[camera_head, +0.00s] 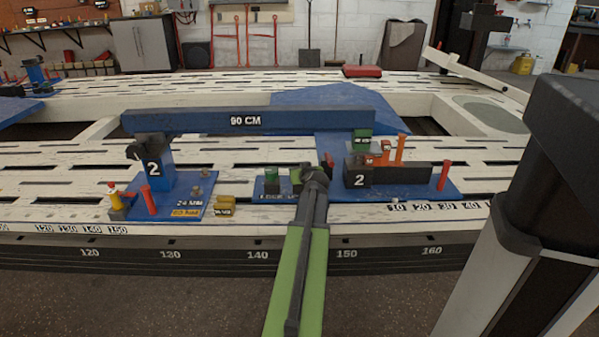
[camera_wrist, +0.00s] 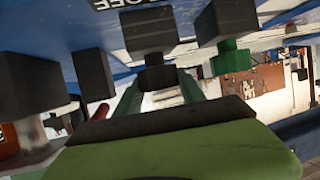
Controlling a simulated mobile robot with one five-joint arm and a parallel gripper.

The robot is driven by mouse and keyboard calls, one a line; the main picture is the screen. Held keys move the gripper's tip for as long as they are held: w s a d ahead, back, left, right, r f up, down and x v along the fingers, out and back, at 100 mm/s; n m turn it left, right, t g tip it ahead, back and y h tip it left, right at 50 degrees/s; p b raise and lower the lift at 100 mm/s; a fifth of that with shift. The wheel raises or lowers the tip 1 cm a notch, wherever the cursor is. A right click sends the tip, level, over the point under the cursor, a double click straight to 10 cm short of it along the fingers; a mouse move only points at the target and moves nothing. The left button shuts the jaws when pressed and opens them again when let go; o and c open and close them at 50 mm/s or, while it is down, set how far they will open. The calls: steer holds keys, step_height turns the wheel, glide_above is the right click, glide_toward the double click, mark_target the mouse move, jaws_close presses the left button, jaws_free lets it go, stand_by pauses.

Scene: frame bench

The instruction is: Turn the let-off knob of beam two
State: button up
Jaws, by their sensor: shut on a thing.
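Beam two's blue beam, marked 90 CM (camera_head: 190,122), spans from the left stand marked 2 (camera_head: 153,172) to the black block marked 2 (camera_head: 359,180) on the right in the head view. My gripper (camera_wrist: 160,88) is shut on a small dark knob (camera_wrist: 160,74) in the wrist view. The knob sits on a black block (camera_wrist: 150,30), near a lettered label of which OFF (camera_wrist: 115,3) can be read, so I take it for the let-off knob. In the head view my wrist covers the gripped knob.
A green knob (camera_wrist: 231,58) on its own black block is close right of my gripper. A red handle (camera_wrist: 93,70) is close on the left. In the head view, red (camera_head: 444,176) and orange (camera_head: 400,150) pegs stand to the right, and a green knob (camera_head: 271,175) to the left.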

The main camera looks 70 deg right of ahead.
steer(key=shift+s+d+n+t+y, duration=0.15)
steer(key=shift+s+n+t+y, duration=0.15)
steer(key=shift+n+t+y, duration=0.55)
steer(key=shift+n, duration=0.45)
steer(key=o, duration=1.1)
steer(key=shift+o, duration=1.4)
steer(key=shift+w+t, duration=0.15)
steer(key=shift+t, duration=0.1)
steer(key=p+v, duration=0.6)
steer(key=v, duration=1.1)
steer(key=shift+p, duration=0.3)
steer(key=shift+r, duration=0.15)
